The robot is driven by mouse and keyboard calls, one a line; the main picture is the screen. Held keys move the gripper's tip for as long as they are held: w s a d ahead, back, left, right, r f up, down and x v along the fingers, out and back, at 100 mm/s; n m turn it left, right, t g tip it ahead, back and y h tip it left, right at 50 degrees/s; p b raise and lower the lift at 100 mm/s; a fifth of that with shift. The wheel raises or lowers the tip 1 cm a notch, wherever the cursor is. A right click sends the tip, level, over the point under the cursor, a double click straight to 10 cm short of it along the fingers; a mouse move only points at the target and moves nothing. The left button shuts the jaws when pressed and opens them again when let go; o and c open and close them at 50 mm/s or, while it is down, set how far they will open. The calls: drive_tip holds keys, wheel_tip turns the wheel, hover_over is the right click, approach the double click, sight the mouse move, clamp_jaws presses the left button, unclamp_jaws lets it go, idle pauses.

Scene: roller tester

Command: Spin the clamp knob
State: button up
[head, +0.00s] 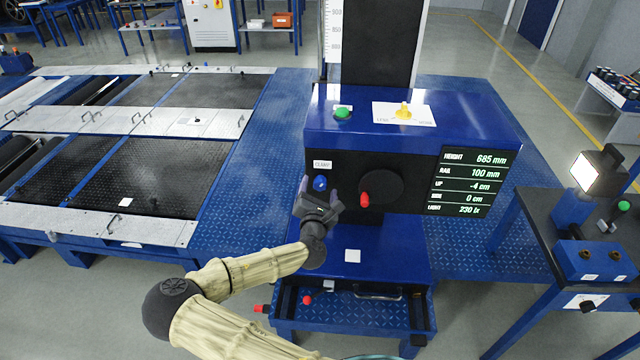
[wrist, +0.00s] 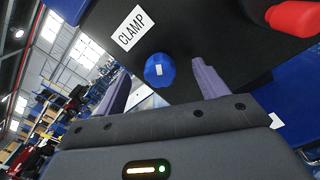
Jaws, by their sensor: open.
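The clamp knob (head: 320,183) is a small blue knob on the black front panel of the blue machine, just under a white CLAMP label (head: 323,165). In the wrist view the blue knob (wrist: 159,70) sits between and a little beyond my two purple-grey fingers, with the CLAMP label (wrist: 133,28) up and left of it. My gripper (head: 319,190) is open and empty in front of the panel. The wrist view shows a finger on either side of the knob, and I cannot tell whether either touches it.
A black disc (head: 383,186) with a red handle (head: 365,200) sits right of the knob, close to my gripper. A display (head: 466,181) is further right. A green button (head: 342,112) and yellow knob (head: 404,110) are on top. An open blue drawer (head: 350,312) juts out below.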

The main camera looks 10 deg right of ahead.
drive_tip(key=v, duration=0.5)
idle(0.4)
idle(0.3)
